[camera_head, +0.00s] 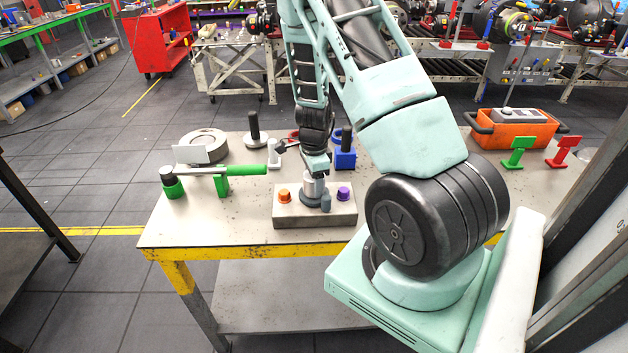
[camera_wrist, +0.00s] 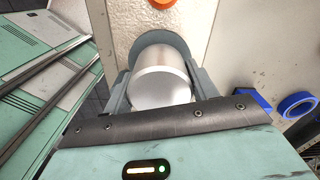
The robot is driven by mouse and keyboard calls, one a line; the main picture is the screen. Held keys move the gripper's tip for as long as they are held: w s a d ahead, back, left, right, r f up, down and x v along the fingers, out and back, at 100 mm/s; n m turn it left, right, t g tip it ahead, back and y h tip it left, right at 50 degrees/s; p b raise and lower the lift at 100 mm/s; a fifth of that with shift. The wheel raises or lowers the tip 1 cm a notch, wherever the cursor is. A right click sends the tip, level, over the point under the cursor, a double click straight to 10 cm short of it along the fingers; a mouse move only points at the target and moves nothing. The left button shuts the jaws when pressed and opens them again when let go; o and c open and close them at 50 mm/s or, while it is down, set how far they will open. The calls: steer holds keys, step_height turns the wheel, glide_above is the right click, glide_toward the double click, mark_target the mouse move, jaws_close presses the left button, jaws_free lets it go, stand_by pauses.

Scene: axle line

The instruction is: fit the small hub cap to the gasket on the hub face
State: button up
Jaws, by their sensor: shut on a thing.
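A silver cylinder (camera_wrist: 163,75), which may be the small hub cap, is between the fingers of my gripper (camera_wrist: 158,92). My gripper is shut on it. In the head view my gripper (camera_head: 315,180) points down over the middle of a pale block (camera_head: 290,214). A blue-grey round rim (camera_wrist: 150,42) shows around the far end of the cylinder; I cannot tell whether it is the gasket or whether the cylinder touches it. The orange knob (camera_head: 284,195) and purple knob (camera_head: 344,193) stand on either side of the cylinder. A hub face is not clearly identifiable.
A round grey disc (camera_head: 206,138) lies behind a green-handled tool (camera_head: 225,171) on the left of the table (camera_head: 170,225). A blue holder (camera_head: 345,159) stands close behind the block. An orange case (camera_head: 510,130) and green and red stands (camera_head: 518,152) are to the right.

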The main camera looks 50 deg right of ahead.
steer(key=shift+f+b, duration=0.3)
steer(key=shift+f, duration=0.15)
steer(key=o, duration=1.2)
steer(key=shift+c, duration=0.2)
steer(key=shift+s, duration=0.1)
step_height(320, 180, up, 18)
steer(key=shift+f+b, duration=0.25)
steer(key=shift+b, duration=0.2)
